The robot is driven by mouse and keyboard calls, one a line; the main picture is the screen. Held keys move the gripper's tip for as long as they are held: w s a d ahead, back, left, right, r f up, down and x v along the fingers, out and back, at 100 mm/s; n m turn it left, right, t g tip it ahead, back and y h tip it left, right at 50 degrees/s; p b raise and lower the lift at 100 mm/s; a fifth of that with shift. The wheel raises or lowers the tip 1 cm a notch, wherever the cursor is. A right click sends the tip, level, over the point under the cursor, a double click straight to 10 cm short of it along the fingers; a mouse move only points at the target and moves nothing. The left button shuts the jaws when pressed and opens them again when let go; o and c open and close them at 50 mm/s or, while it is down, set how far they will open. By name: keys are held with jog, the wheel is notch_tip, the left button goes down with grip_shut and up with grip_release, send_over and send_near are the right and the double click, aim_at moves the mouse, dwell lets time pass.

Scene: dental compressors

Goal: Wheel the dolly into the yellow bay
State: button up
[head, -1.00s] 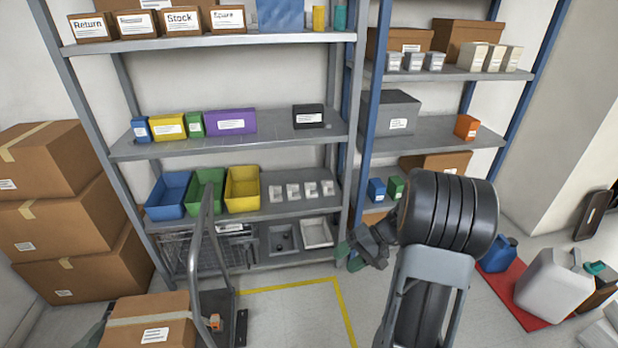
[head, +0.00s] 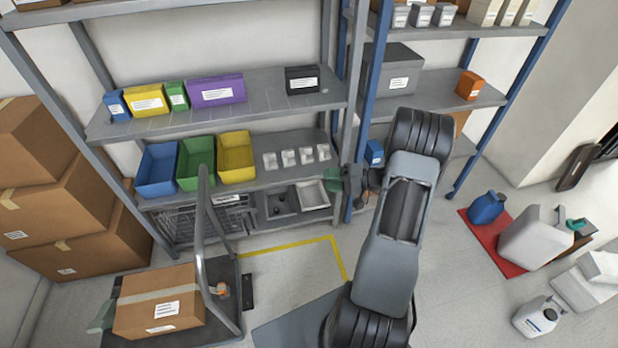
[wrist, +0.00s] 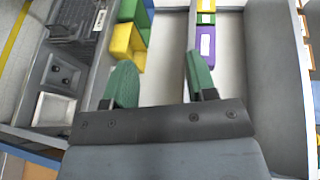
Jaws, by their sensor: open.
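The dolly (head: 228,268) stands on the floor at the lower left of the head view, a dark platform with a grey tubular handle (head: 203,215) rising upright. A taped cardboard box (head: 158,302) rests on it. The yellow bay (head: 290,246) is a yellow line outline on the floor in front of the shelf, right of the dolly. The dolly appears outside it. My gripper (wrist: 158,88) has green fingers spread apart with nothing between them. In the head view it is partly hidden by my arm, near the shelf's right post, well away from the handle.
A grey shelf (head: 300,100) with coloured bins stands behind the bay. Stacked boxes (head: 70,225) fill the left side. At the right are a red mat (head: 487,245) with a blue jug (head: 486,207), and white containers (head: 530,238). Floor between is mostly clear.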

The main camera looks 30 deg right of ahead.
jog(key=p+x, duration=0.1)
jog(key=x, duration=0.6)
jog(key=shift+c, duration=0.2)
grip_shut()
dwell(1.0)
jog(key=shift+o, duration=0.2)
grip_release()
dwell(0.4)
jog(key=shift+s, duration=0.1)
